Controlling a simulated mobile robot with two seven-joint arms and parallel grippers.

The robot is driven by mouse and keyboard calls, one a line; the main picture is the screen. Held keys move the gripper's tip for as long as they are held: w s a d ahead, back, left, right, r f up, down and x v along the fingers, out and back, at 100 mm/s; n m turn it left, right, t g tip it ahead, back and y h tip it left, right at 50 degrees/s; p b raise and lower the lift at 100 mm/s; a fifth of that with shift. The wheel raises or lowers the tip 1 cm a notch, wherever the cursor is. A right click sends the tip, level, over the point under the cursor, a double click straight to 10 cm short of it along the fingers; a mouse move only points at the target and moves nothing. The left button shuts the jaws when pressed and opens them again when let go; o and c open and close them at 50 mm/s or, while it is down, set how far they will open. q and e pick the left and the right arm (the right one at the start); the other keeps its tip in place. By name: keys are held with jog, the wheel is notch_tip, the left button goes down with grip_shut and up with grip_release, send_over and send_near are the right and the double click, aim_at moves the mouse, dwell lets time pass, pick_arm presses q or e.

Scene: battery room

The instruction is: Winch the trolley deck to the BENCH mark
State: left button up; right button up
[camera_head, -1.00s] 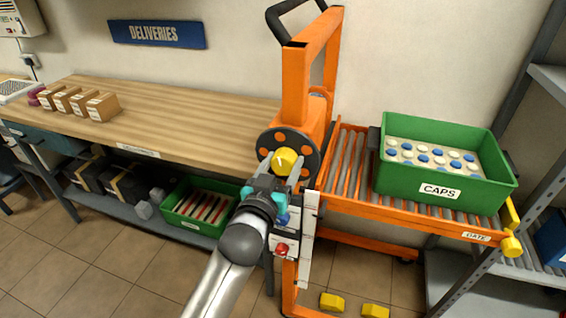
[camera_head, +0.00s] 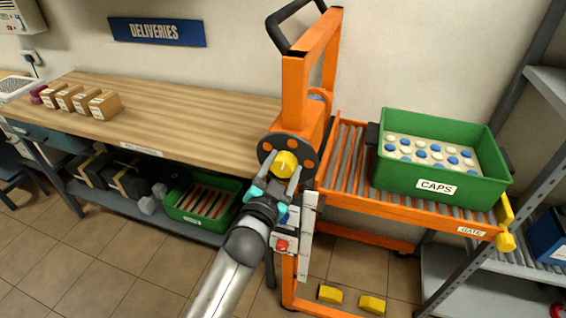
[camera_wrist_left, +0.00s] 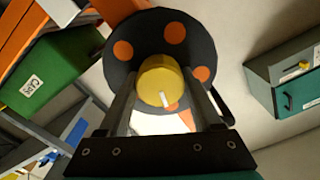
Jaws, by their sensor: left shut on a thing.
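The orange trolley (camera_head: 297,95) stands at the right end of the wooden bench. Its roller deck (camera_head: 345,160) carries a green CAPS crate (camera_head: 440,187) with white and blue caps. My left gripper (camera_head: 283,178) is shut on the yellow winch knob (camera_head: 286,163) in the middle of a dark disc with orange spots (camera_head: 265,146). The wrist view also shows the knob (camera_wrist_left: 158,80) between the two fingers, in front of the disc (camera_wrist_left: 120,72). A white scale strip (camera_head: 307,235) runs down the mast below the disc; its marks are too small to read. My right gripper is not in view.
The wooden bench (camera_head: 180,125) holds several small boxes at its left. A green bin (camera_head: 200,218) and dark boxes sit on its lower shelf. A grey rack (camera_head: 545,150) stands at the right. Two yellow blocks (camera_head: 330,294) lie on the floor.

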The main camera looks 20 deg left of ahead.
pick_arm(q)
jog(key=shift+m, duration=0.3)
jog(key=o, duration=1.4)
jog(key=s, duration=1.5)
jog(key=shift+s+a, duration=0.1)
jog(key=shift+a, duration=0.15)
